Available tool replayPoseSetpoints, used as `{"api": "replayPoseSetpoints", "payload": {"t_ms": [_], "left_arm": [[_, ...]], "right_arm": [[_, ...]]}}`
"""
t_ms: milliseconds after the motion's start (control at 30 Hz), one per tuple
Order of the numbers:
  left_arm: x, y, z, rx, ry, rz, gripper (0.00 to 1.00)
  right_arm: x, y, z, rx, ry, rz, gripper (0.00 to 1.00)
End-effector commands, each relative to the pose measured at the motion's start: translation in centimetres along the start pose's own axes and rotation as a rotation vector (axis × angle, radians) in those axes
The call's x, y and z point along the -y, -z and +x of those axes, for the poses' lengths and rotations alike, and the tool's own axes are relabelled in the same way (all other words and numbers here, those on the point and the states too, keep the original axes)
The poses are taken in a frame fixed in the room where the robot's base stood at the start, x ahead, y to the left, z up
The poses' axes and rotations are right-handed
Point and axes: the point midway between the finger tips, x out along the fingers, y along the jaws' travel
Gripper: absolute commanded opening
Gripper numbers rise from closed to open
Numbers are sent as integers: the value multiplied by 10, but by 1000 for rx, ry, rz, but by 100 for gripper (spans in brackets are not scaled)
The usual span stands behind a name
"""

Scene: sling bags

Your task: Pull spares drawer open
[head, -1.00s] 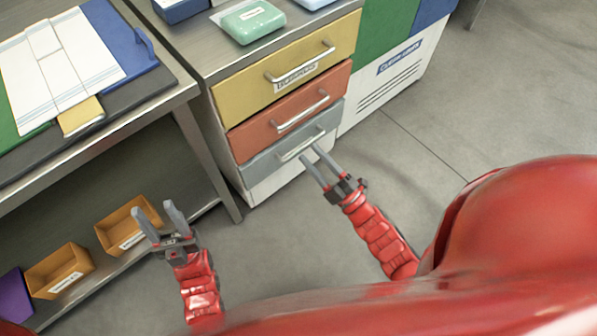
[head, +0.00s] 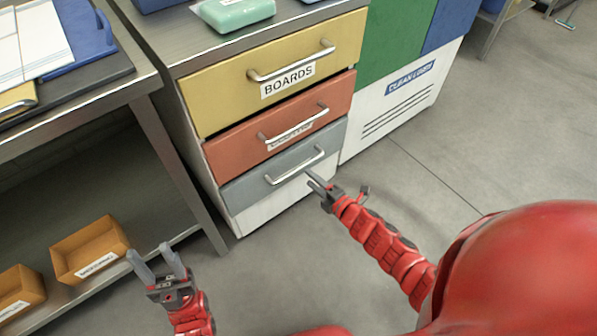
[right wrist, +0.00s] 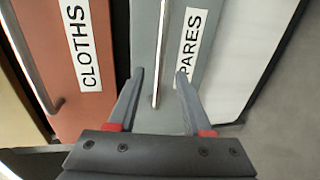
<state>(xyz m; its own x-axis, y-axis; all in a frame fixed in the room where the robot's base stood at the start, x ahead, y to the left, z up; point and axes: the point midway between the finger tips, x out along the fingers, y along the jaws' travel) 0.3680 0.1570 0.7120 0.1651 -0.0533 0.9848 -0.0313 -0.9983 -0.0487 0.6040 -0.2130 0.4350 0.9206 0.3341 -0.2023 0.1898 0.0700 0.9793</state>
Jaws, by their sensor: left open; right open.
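The spares drawer (head: 285,165) is the grey lowest drawer of the cabinet, with a silver bar handle (head: 296,167). In the right wrist view its label reads "PARES" in part, and its handle (right wrist: 161,60) runs upright between my open fingers. The drawer front looks about flush with the white panel below. My right gripper (head: 317,183) is open at the handle's lower right; the wrist view shows its fingertips (right wrist: 160,75) on either side of the bar, without a clear grip. My left gripper (head: 154,255) is open and empty, low at the left.
Above are the red cloths drawer (head: 225,153) and the yellow boards drawer (head: 215,95), both with bar handles. A metal table (head: 150,100) with orange bins (head: 90,250) on its lower shelf stands at the left.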

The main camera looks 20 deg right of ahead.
Motion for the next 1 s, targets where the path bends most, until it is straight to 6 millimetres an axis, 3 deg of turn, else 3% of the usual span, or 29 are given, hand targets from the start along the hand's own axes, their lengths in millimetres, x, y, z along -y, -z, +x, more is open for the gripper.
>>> {"api": "replayPoseSetpoints", "payload": {"t_ms": [100, 300, 500, 767, 1000], "left_arm": [[0, -2, -10, 0, 0, 0, 50], [-1, -3, -17, 0, 0, 0, 50], [-1, -3, -19, 0, 0, 0, 50], [-1, -3, -19, 0, 0, 0, 50], [-1, -3, -19, 0, 0, 0, 50]], "right_arm": [[2, 1, 30, -2, -2, -1, 50], [2, 1, 61, -2, 0, 0, 50], [0, 1, 74, -1, -1, 2, 50], [0, 0, 74, 0, -1, 2, 50], [0, 0, 74, 0, -1, 2, 10]]}}
